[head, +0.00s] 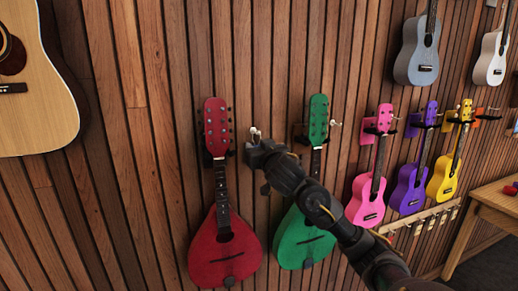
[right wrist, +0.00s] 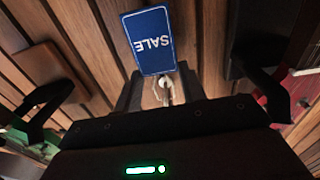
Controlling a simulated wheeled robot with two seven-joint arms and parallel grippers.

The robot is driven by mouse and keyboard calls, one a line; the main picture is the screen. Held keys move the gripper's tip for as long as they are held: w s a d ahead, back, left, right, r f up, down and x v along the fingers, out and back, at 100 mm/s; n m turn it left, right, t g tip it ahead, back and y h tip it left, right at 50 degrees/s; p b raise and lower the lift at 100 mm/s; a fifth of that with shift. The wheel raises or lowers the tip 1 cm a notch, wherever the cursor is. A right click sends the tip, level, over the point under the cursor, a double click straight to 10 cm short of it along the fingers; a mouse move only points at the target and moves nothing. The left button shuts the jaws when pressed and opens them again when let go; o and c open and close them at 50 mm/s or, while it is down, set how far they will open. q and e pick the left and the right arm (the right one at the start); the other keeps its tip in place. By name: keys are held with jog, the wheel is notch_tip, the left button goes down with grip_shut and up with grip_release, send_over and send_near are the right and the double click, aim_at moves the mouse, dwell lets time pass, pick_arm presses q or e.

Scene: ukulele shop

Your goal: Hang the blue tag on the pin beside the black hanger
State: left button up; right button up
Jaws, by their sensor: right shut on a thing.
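The blue tag (right wrist: 148,40), with white SALE lettering, is at the top middle of the right wrist view. It shows just beyond the fingers of my right gripper (right wrist: 165,92), which is shut on it. A small pale metal piece (right wrist: 166,84) shows between the fingers; I cannot tell whether it is the tag's loop or a pin. In the head view my right gripper (head: 256,146) is at the wall between the red and green instruments, right below a pale pin (head: 254,132). My left gripper is out of view.
A red instrument (head: 224,250) hangs left of my gripper, and a green one (head: 305,240) hangs partly behind my right arm. Another pin (head: 335,123) is by the green headstock. Pink (head: 367,200), purple (head: 408,190) and yellow (head: 445,178) ukuleles hang right. A wooden table (head: 492,197) stands far right.

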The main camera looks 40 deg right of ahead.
dwell(0.4)
jog(key=o, duration=1)
jog(key=shift+p+v, duration=0.35)
jog(key=shift+v, duration=5.05)
